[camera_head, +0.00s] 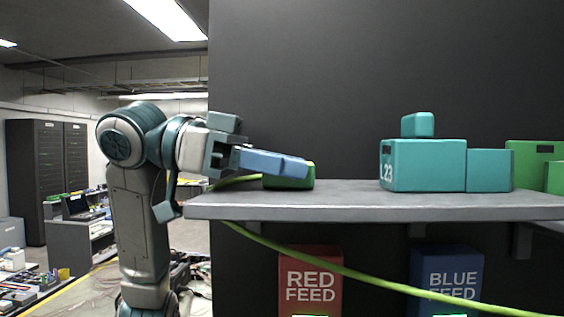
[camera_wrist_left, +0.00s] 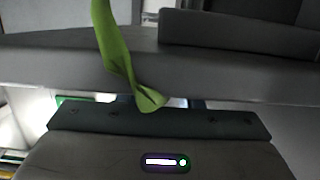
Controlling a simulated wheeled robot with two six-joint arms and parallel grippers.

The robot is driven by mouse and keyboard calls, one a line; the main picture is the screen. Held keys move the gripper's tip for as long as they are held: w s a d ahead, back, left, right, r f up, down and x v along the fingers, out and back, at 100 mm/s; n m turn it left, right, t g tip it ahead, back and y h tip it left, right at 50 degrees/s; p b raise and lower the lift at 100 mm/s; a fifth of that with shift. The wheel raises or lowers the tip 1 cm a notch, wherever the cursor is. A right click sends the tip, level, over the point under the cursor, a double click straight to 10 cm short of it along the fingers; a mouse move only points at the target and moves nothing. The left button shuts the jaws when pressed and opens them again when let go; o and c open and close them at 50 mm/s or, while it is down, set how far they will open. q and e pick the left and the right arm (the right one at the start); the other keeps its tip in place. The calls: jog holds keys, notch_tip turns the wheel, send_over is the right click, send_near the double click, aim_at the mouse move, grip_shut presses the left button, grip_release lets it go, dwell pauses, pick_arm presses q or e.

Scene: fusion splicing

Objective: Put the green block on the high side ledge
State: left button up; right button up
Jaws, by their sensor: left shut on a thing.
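The green block (camera_head: 288,185) is at the left end of the high side ledge (camera_head: 350,206) in the head view, partly hidden behind my left gripper's finger. Its underside looks level with the ledge top; I cannot tell whether it rests there. My left gripper (camera_head: 303,170) reaches in from the left and is shut on the block. A green cable (camera_head: 350,272) passes near the block and hangs below the ledge to the lower right. In the left wrist view a green strip (camera_wrist_left: 115,50) hangs in front of a grey edge; the block is not clearly seen there. My right gripper is not in view.
Teal boxes (camera_head: 424,165) marked 23 stand on the ledge's right half, with green boxes (camera_head: 530,155) farther right. The ledge between the block and the teal boxes is clear. A red feed box (camera_head: 310,262) and a blue feed box (camera_head: 447,255) are below the ledge.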

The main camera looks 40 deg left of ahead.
pick_arm(q)
jog(key=shift+d, duration=0.2)
jog(key=o, duration=0.6)
jog(key=shift+f, duration=0.1)
jog(key=o, duration=0.4)
jog(key=shift+a, duration=0.1)
